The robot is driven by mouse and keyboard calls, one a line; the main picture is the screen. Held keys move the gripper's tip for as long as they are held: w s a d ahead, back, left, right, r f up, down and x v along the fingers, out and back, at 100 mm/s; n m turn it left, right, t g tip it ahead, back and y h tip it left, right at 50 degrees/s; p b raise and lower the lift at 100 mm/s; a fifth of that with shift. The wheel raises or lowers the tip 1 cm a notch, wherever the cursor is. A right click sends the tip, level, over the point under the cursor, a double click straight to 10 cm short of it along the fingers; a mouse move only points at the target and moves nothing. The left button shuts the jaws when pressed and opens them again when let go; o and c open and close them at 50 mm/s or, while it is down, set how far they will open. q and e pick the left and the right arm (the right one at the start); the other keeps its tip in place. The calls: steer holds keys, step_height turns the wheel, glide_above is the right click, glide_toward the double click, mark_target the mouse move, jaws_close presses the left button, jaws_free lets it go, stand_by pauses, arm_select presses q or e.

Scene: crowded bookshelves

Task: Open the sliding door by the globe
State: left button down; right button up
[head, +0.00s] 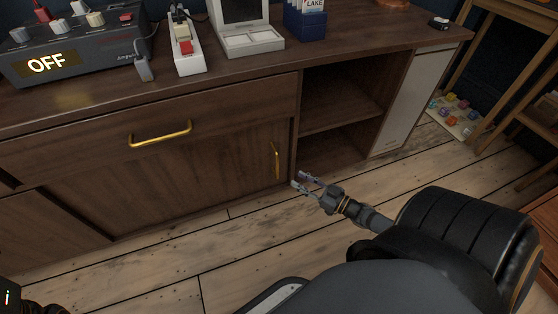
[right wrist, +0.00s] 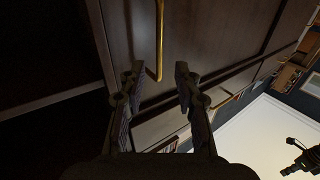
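A dark wooden cabinet door (head: 170,180) with a vertical brass handle (head: 276,160) stands below a drawer in the head view. The door's right edge borders an open shelf compartment (head: 340,97). My right gripper (head: 308,181) is low in front of that edge, just right of and below the handle, open and empty. In the right wrist view its fingers (right wrist: 158,75) are spread, with the brass handle (right wrist: 159,35) beyond the tips, apparently not held. No globe is clearly visible; only the bottom of a copper-coloured object (head: 392,2) shows. My left gripper is not identifiable.
The drawer has a horizontal brass handle (head: 160,133). A control box reading OFF (head: 60,58), a power strip (head: 184,45) and a grey device (head: 247,30) stand on the cabinet top. A white panel (head: 405,100) is right of the shelves. Wooden floor in front is clear.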

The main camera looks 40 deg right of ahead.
mark_target(277, 176)
steer(key=b+x, duration=0.5)
steer(key=x, duration=0.5)
steer(key=shift+w, duration=0.25)
jaws_close()
steer(key=shift+a, duration=0.1)
